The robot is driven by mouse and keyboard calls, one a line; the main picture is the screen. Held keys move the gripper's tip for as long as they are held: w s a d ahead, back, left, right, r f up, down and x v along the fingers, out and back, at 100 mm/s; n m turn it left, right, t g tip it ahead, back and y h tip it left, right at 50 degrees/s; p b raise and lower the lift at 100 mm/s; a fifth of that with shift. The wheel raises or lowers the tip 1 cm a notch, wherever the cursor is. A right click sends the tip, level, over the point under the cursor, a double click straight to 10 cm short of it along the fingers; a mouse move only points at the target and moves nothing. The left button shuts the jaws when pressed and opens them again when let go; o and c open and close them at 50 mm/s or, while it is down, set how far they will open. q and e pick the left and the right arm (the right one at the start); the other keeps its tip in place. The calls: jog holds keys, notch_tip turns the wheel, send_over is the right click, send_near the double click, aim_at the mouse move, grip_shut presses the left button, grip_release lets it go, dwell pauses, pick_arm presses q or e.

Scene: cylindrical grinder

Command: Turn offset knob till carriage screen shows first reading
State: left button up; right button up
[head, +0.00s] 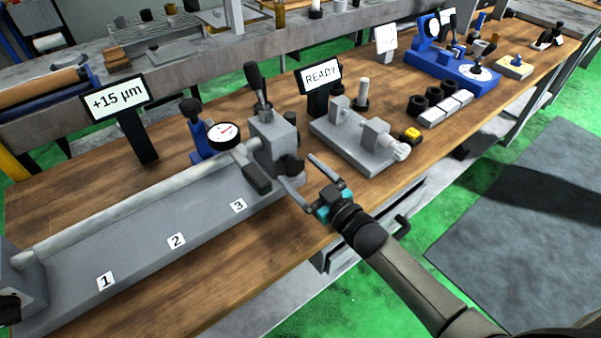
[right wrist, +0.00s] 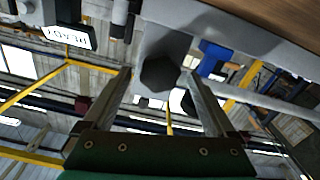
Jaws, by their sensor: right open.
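The carriage (head: 273,140) is a grey block with an upright black lever on the long grey bed. A dark knob (head: 292,168) sticks out from its right end; I take it as the offset knob. The "+15 µm" screen (head: 117,98) stands behind the bed at left; the "READY" screen (head: 320,76) stands right of the carriage. My right gripper (head: 309,177) is open and empty, its fingers pointing at the knob. In the right wrist view the dark faceted knob (right wrist: 160,74) appears between the fingertips (right wrist: 158,78); contact is not visible. My left gripper is not in view.
A dial gauge (head: 222,135) on a blue stand is behind the bed. A grey bench fixture (head: 362,142) and a yellow button (head: 412,134) stand right of the gripper. Labels 1, 2 and 3 mark the bed. The wooden bench front (head: 250,235) is clear.

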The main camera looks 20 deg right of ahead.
jog(key=shift+w+a, duration=0.1)
jog(key=shift+w, duration=0.15)
jog(key=shift+c, duration=0.3)
jog(key=c, duration=1.3)
jog(key=shift+n, duration=0.4)
jog(key=n, duration=0.4)
jog(key=shift+n, duration=0.3)
jog(key=n, duration=0.5)
jog(key=shift+n, duration=0.3)
